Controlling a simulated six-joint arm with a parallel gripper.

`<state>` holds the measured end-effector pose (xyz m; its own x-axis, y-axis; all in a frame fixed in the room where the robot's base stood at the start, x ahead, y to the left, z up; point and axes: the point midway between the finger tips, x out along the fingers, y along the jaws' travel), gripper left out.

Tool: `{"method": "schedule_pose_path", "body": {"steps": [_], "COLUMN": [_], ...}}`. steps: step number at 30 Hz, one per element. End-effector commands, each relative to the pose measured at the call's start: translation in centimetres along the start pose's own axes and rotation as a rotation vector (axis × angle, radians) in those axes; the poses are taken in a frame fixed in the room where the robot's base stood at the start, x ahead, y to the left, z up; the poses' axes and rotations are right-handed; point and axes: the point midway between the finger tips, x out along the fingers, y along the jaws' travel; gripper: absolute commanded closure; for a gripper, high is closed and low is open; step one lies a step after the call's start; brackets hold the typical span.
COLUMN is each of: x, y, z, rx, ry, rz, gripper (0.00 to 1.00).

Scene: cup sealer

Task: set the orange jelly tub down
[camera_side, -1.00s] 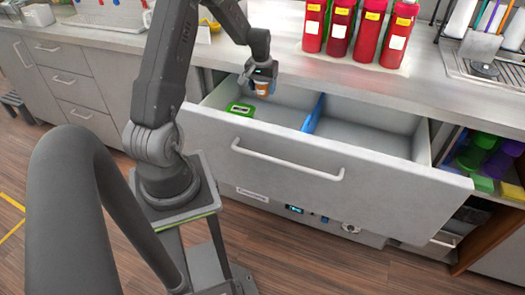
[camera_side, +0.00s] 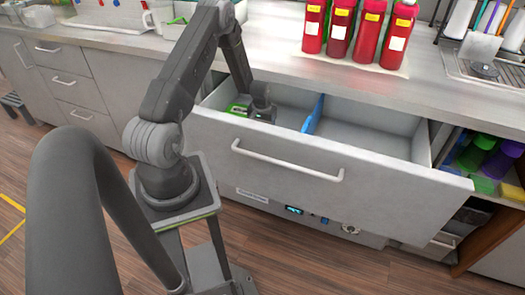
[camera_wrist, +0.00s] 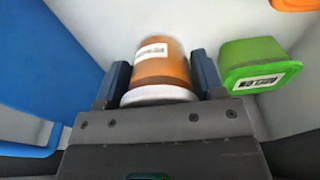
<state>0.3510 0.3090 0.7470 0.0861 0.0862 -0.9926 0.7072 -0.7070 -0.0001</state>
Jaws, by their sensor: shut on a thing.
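The orange jelly tub (camera_wrist: 160,68) is between the two fingers of my gripper (camera_wrist: 162,80) in the wrist view, with its white rim toward the gripper and a barcode label showing. My gripper is shut on it. In the side view my gripper (camera_side: 262,112) is down inside the left compartment of the open drawer (camera_side: 330,165), and the drawer front hides the tub. I cannot tell whether the tub touches the drawer floor.
A green tub (camera_wrist: 258,65) stands close by in the same compartment. A blue divider (camera_side: 313,113) splits the drawer, and the right compartment looks empty. Several red bottles (camera_side: 341,25) stand on the counter behind. An orange thing (camera_wrist: 295,4) shows at the wrist view's top right corner.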

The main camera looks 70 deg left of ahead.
Motion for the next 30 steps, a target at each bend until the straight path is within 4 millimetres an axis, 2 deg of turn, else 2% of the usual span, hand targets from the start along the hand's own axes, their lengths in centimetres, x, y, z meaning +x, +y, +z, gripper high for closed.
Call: {"method": "schedule_pose_path", "body": {"steps": [7,14,19,22,30], "x": [4.1,6.4,8.7,9.3,9.4], "y": [0.0,0.0,0.0,0.0,0.0], "z": [0.6,0.8,1.1,1.1,1.1], "rx": [0.0,0.0,0.0,0.0,0.0], "ry": [-0.004,-0.002,-0.002,0.0,0.0], "rz": [0.0,0.0,-0.001,-0.001,-0.001], "gripper": [0.69,0.69,0.69,0.69,0.69]}}
